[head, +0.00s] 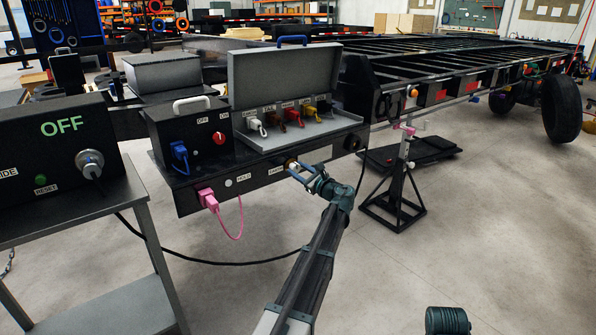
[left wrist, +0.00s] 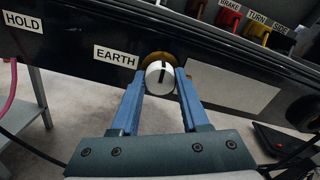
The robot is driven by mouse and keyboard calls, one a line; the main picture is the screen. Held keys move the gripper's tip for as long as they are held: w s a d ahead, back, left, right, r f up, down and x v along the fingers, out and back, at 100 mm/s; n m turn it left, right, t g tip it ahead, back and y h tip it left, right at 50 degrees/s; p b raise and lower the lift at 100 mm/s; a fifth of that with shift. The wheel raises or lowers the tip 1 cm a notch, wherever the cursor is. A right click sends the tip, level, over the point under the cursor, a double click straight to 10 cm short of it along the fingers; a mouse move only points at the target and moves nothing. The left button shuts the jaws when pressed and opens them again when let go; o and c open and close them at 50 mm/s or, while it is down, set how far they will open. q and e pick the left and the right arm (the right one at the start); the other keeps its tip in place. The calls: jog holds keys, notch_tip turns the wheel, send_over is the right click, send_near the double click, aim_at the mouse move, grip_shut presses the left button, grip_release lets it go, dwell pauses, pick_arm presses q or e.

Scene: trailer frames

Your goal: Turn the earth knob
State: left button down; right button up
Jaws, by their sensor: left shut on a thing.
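The earth knob (left wrist: 160,77) is a round white knob with a dark, nearly upright line across its face. It sits on a brass-coloured round base in the black front panel, just right of the EARTH label (left wrist: 116,57). In the head view the knob (head: 290,164) is small and partly hidden by my gripper. My left gripper (left wrist: 161,82) has one blue finger on each side of the knob and is shut on it. In the head view the left gripper (head: 296,170) reaches the panel from below right. My right gripper is not in view.
Above the panel, an open grey box (head: 283,90) holds several coloured plugs. A pink plug (head: 208,200) with a hanging cable and a HOLD label are to the left. A black OFF box (head: 55,150) stands on a grey table. A jack stand (head: 398,185) is at right.

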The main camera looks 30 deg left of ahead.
pick_arm(q)
jog(key=shift+f+m, duration=0.1)
jog(key=shift+m, duration=0.4)
jog(key=shift+c, duration=2)
grip_release()
jog(key=shift+d, duration=0.15)
jog(key=v, duration=1.3)
jog(key=shift+d, duration=0.3)
jog(key=shift+s, duration=0.1)
